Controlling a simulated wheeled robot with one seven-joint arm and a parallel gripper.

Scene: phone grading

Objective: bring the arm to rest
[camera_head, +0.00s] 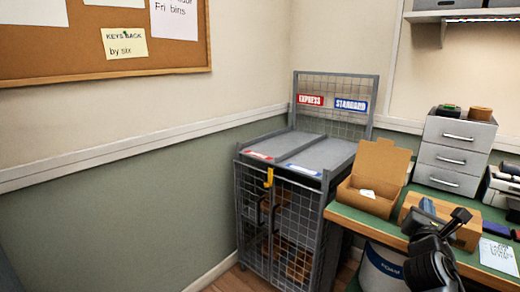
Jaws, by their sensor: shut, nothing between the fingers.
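My arm, dark and black, rises from the bottom edge at the lower right, in front of the green-topped bench (495,258). My gripper (460,216) is at its upper end, small and dark, over the bench's front part. It is shut and holds nothing. The fingertips are hard to make out against the cardboard box behind them.
An open cardboard box (370,203) stands on the bench's left end. Grey drawers (453,155) stand behind. A wire cage (256,228) with EXPRESS and STANDARD signs is left of the bench. A white bin (382,270) is below it. The left wall side is clear.

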